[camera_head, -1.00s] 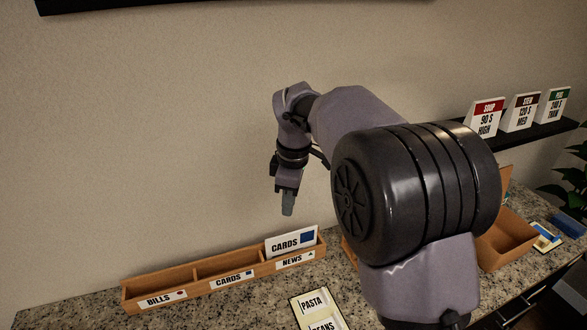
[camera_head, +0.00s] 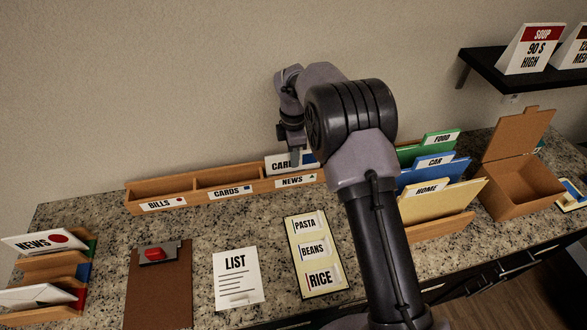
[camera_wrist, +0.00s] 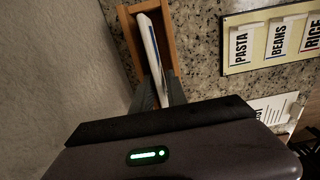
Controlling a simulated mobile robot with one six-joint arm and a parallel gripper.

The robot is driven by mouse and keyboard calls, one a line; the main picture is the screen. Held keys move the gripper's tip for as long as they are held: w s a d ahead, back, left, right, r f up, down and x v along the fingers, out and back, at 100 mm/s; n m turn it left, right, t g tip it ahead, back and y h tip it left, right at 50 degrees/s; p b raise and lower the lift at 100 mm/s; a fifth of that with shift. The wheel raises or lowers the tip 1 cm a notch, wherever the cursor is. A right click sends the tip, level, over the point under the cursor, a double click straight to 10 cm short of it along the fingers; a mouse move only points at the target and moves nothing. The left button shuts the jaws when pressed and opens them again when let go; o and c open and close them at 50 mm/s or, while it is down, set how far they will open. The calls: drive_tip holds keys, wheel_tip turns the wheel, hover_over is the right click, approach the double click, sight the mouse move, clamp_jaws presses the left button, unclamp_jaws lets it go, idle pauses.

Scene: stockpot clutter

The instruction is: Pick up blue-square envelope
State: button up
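The blue-square envelope (camera_head: 277,165) is white, with "CARDS" lettering and a blue square. It stands upright in the right compartment of the wooden sorter (camera_head: 213,193), the one labelled NEWS. My gripper (camera_head: 294,158) is down at the envelope and covers part of its lettering in the head view. In the wrist view the envelope (camera_wrist: 152,45) runs edge-on between the two fingers of my gripper (camera_wrist: 162,82). The fingers look apart, one on each side. Whether they touch it is hard to see.
The sorter's BILLS and CARDS compartments look empty. A PASTA/BEANS/RICE board (camera_head: 316,254), a LIST sheet (camera_head: 237,278) and a clipboard (camera_head: 160,290) lie in front. Coloured folders (camera_head: 440,200) and an open box (camera_head: 522,190) stand right. The wall is close behind the sorter.

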wheel_tip(320, 180, down, 3)
drive_tip(key=shift+f+b, duration=0.2)
drive_tip(key=shift+b, duration=0.2)
drive_tip(key=shift+r, duration=0.15)
clamp_jaws()
